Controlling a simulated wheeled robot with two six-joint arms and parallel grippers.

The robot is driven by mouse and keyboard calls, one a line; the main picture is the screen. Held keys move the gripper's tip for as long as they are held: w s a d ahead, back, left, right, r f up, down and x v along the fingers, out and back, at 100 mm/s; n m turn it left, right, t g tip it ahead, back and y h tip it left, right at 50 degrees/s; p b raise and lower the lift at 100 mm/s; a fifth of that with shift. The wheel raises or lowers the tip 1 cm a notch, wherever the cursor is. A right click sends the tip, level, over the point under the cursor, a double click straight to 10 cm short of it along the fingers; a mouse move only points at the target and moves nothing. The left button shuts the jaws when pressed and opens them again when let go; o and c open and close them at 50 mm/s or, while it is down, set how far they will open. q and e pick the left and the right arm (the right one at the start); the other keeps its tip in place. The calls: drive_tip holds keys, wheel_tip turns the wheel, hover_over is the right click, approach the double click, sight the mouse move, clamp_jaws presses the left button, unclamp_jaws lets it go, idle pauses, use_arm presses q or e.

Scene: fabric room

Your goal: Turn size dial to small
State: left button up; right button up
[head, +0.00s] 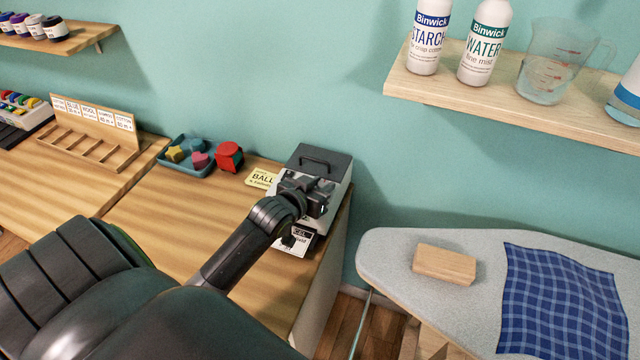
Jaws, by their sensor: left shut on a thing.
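A grey box-shaped machine (340,194) with a dark lid and a handle stands at the right end of the wooden counter. My left gripper (318,208) is at the front of this machine, shut on the size dial. The gripper hides the dial and its markings, so I cannot tell which size it points to. My right gripper is not in view.
An ironing board (390,250) with a wooden block (444,264) and blue checked cloth (565,300) stands at right. A shelf (480,105) hangs above.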

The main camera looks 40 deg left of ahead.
use_arm(q)
drive_tip(key=shift+d+r+n+y+p, duration=0.15)
drive_tip(key=shift+n+y+p, duration=0.55)
drive_tip(key=shift+y+p, duration=0.15)
drive_tip(key=shift+d+n+g+y, duration=0.1)
drive_tip(key=shift+n+g+y, duration=0.3)
drive_tip(key=shift+n+y, duration=0.25)
drive_tip(key=shift+w+f+n+y, duration=0.1)
drive_tip(key=shift+f+n+y, duration=0.1)
drive_tip(key=shift+n+y, duration=0.25)
drive_tip(key=n+y+b, duration=0.1)
drive_tip(key=n+g+y+b, duration=0.1)
drive_tip(key=y, duration=0.1)
drive_tip(key=shift+w+d+f+n+g, duration=0.1)
drive_tip(key=shift+d+f+n+g, duration=0.1)
drive_tip(key=shift+n+g, duration=0.15)
drive_tip(key=shift+r+n+g+y+b, duration=0.25)
drive_tip(key=shift+n+g+y+b, duration=0.6)
drive_tip(key=shift+n+y+b, duration=0.3)
drive_tip(key=o, duration=1)
drive_tip(key=shift+c, duration=0.2)
